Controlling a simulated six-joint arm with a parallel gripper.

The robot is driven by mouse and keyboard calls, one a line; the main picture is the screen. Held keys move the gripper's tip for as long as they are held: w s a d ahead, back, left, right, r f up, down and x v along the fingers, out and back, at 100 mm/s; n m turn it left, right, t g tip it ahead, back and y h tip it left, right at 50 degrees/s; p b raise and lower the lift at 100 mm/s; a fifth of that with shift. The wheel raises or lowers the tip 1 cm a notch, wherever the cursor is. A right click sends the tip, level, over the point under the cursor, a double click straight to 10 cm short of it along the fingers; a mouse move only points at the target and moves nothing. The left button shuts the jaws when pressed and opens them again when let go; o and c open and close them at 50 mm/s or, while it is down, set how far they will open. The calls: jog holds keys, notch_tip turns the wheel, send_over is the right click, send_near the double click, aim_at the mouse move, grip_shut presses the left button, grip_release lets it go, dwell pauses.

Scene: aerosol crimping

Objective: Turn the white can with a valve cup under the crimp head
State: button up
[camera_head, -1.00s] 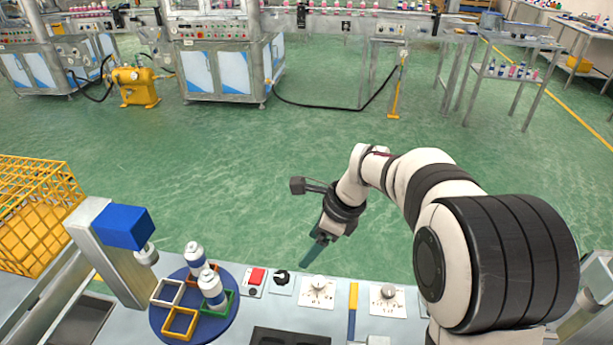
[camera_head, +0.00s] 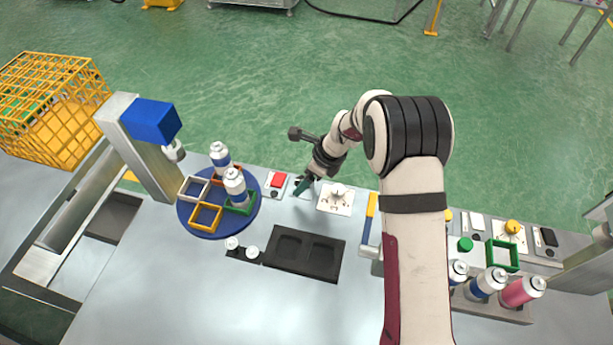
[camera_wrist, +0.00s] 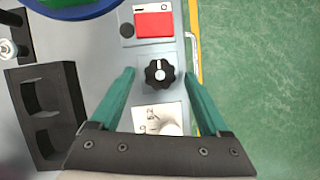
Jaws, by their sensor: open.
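The blue turntable (camera_head: 238,228) carries square nests in white, brown, yellow and green. I cannot tell which has the valve cup. The crimp head (camera_head: 174,151) hangs from a blue block (camera_head: 151,121) on a grey column, left of the cans. My gripper (camera_head: 303,188) is open, its green fingers over the console. In the wrist view, a black knob (camera_wrist: 160,73) with a white mark lies between the fingertips; contact is unclear.
A red switch (camera_head: 278,181) sits left of the knob and a white dial plate (camera_head: 335,199) right of it. A black two-pocket tray (camera_head: 304,253) lies in front. Cans stand in a rack (camera_head: 500,308) at right. A yellow wire basket (camera_head: 52,108) is at far left.

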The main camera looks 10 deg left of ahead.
grip_shut()
dwell(0.3)
jog(key=shift+n, duration=0.3)
jog(key=n, duration=0.1)
jog(key=n+g, duration=0.1)
jog(key=n, duration=0.1)
jog(key=shift+w+g, duration=0.2)
jog(key=shift+g, duration=0.1)
jog(key=n, duration=0.2)
jog(key=n+g, duration=0.1)
jog(key=n, duration=0.1)
jog(key=shift+w+n+g, duration=0.2)
jog(key=shift+n+g, duration=0.1)
jog(key=n+h, duration=0.1)
jog(key=n, duration=0.1)
jog(key=n+g, duration=0.1)
jog(key=n, duration=0.1)
jog(key=shift+w+a+n+h, duration=0.1)
jog(key=shift+a+n+h, duration=0.1)
jog(key=shift+n+h, duration=0.15)
jog(key=shift+a+n+g+h, duration=0.15)
jog(key=shift+n+g+h, duration=0.5)
jog(key=shift+n, duration=1.5)
